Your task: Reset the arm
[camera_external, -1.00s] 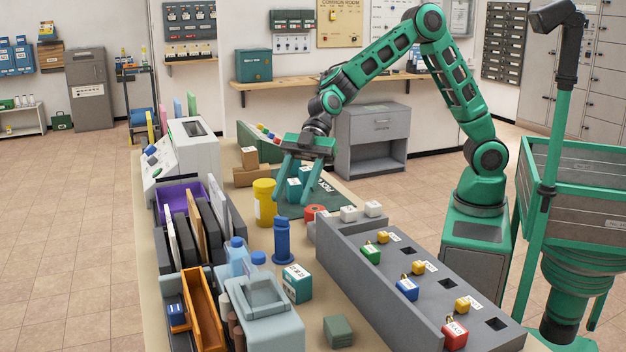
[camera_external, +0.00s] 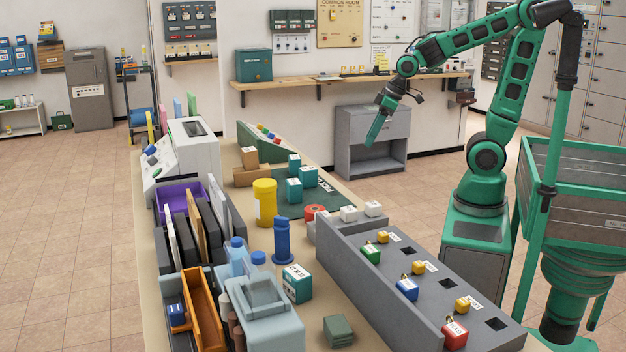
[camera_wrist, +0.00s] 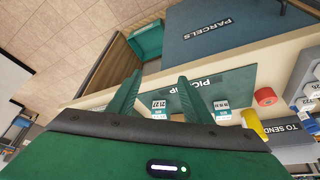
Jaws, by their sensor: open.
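My gripper (camera_external: 376,130) is raised in the air to the right of the table, in front of the grey cabinet in the external view. It holds nothing. In the wrist view, its two green fingers (camera_wrist: 160,98) are spread apart with no object between them. Beyond them lies the dark green pick-up mat (camera_wrist: 238,84) with teal labelled boxes (camera_wrist: 160,104) on it. The boxes (camera_external: 294,190) also stand on the mat in the external view, clear of my gripper.
A grey sloped panel (camera_external: 395,290) with coloured blocks stands at the table's near right. A yellow cylinder (camera_external: 264,203) and a blue bottle (camera_external: 282,242) stand mid-table. A grey cabinet (camera_external: 358,137) and a wall shelf (camera_external: 300,85) are behind my arm.

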